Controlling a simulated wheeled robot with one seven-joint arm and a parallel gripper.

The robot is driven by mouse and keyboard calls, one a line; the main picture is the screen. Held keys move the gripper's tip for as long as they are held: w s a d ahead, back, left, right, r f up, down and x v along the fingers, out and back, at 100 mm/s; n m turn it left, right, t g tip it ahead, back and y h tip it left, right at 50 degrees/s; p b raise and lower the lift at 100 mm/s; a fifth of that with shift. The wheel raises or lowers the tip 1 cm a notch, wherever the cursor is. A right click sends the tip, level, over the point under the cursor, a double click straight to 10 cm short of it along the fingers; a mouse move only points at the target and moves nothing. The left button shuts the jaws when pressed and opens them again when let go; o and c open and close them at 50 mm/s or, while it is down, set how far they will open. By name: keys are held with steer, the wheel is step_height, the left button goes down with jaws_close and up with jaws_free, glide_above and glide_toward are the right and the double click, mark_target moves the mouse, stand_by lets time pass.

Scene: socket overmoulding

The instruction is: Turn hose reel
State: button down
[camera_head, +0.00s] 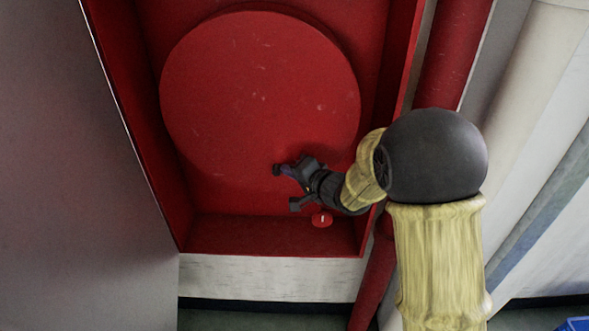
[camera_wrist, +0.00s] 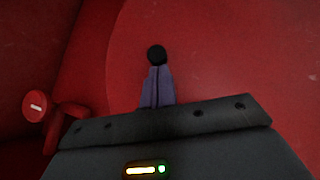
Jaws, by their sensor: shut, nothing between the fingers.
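The hose reel (camera_head: 260,90) is a large round red disc inside an open red cabinet. Its red face also fills much of the wrist view (camera_wrist: 230,60). My gripper (camera_head: 283,171) is in front of the lower right part of the disc, inside the cabinet. In the wrist view my gripper (camera_wrist: 156,75) shows as purple-grey fingers, shut together, with a dark round tip at their end over the red face. I see nothing held. Whether the tip touches the disc I cannot tell.
A small red valve knob (camera_head: 322,219) with a white mark sits below my gripper; it also shows at the left of the wrist view (camera_wrist: 36,106). The cabinet's right wall (camera_head: 402,60) is close to my arm. Red and white pipes (camera_head: 455,55) run at the right.

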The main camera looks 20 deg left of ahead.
mark_target(278, 175)
steer(key=a+b, duration=0.1)
steer(key=f+m+y, duration=0.1)
steer(key=a+b, duration=0.1)
steer(key=shift+s+a+f+y+b, duration=0.25)
steer(key=shift+s+a+y+b, duration=0.05)
steer(key=shift+s+a+b, duration=0.05)
steer(key=shift+a+r+m, duration=0.1)
steer(key=shift+a+m, duration=0.05)
steer(key=shift+m, duration=0.15)
